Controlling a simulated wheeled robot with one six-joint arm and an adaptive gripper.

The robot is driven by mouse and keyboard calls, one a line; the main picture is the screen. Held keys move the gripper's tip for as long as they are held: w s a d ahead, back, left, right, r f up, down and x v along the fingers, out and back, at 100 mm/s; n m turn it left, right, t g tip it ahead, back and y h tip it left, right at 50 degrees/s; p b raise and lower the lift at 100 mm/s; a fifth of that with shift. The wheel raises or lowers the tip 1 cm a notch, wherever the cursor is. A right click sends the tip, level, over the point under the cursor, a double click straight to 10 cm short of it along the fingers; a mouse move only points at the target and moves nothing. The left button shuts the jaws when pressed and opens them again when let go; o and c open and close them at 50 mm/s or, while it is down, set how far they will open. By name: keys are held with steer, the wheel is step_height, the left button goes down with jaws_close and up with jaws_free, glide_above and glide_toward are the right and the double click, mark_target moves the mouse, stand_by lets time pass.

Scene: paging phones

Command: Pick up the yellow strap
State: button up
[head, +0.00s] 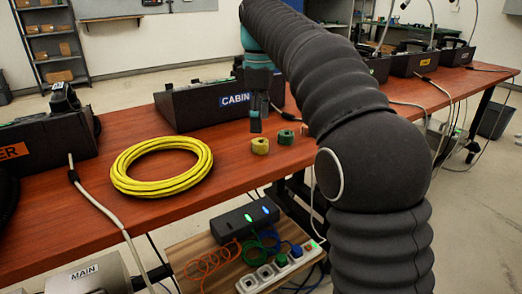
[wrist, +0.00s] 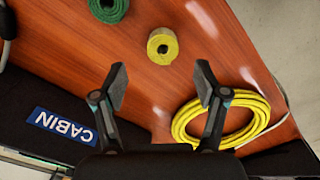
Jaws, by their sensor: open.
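The yellow strap (head: 260,145) is a small rolled-up coil on the red-brown table, between the yellow cable ring and a green strap roll (head: 286,137). In the wrist view the yellow strap (wrist: 162,46) lies beyond my fingertips, near the middle, with a dark hole in its centre. My gripper (wrist: 160,82) is open and empty, and its fingers are apart from the strap. In the head view my gripper (head: 257,119) hangs above the table in front of the CABIN case, close behind the yellow strap. The green roll (wrist: 109,8) is cut by the wrist view's top edge.
A large yellow cable ring (head: 161,167) lies to the left on the table (head: 235,180). The black CABIN case (head: 190,107) stands behind my gripper. A grey cable (head: 103,208) hangs over the table's front edge. Bare tabletop surrounds the two rolls.

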mark_target(260, 141)
steer(key=shift+s+f+b, duration=0.15)
steer(key=shift+f+b, duration=0.35)
steer(key=shift+f, duration=0.8)
steer(key=shift+s+f+b, duration=0.1)
steer(key=shift+f+b, duration=0.35)
steer(key=shift+f, duration=0.85)
steer(key=c, duration=0.9)
